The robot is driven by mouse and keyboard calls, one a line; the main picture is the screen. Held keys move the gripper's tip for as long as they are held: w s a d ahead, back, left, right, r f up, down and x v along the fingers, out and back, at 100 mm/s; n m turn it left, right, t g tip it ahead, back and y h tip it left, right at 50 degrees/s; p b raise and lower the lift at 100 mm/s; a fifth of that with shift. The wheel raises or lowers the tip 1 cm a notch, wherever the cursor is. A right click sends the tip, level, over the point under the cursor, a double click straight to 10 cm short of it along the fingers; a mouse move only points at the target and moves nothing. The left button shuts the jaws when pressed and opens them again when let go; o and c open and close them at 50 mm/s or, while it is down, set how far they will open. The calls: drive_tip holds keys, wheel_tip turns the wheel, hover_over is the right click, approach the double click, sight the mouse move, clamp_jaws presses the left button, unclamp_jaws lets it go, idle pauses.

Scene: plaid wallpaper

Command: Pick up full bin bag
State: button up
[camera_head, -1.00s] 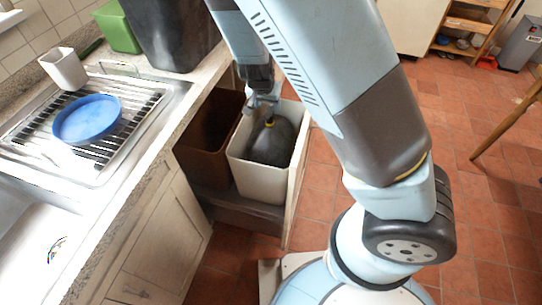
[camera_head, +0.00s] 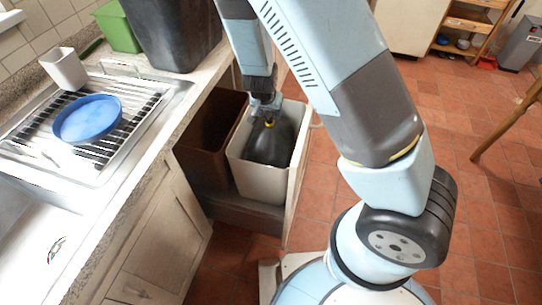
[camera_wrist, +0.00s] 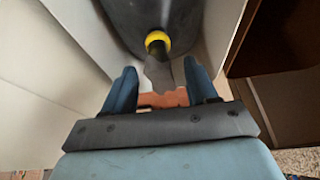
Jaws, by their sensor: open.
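The full bin bag (camera_head: 268,146) is dark grey and sits inside a white bin (camera_head: 262,187) in the pulled-out drawer. A yellow tie closes its neck, and a loose grey end of the bag sticks out past the tie. In the wrist view the bag (camera_wrist: 150,14) fills the top middle, with the yellow tie below it. My gripper (camera_head: 265,108) is just above the bag in the head view. In the wrist view my gripper (camera_wrist: 161,80) is open, its blue fingers on either side of the bag's loose end. I cannot tell whether they touch it.
A brown bin (camera_head: 207,140) stands left of the white bin in the same drawer. The counter with a blue plate (camera_head: 88,118) on a drying rack, a green box (camera_head: 118,28) and a dark container (camera_head: 172,35) is on the left. Open tiled floor lies to the right.

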drive_tip(key=shift+x, duration=1.95)
drive_tip(key=shift+s, duration=0.1)
drive_tip(key=shift+c, duration=0.2)
clamp_jaws()
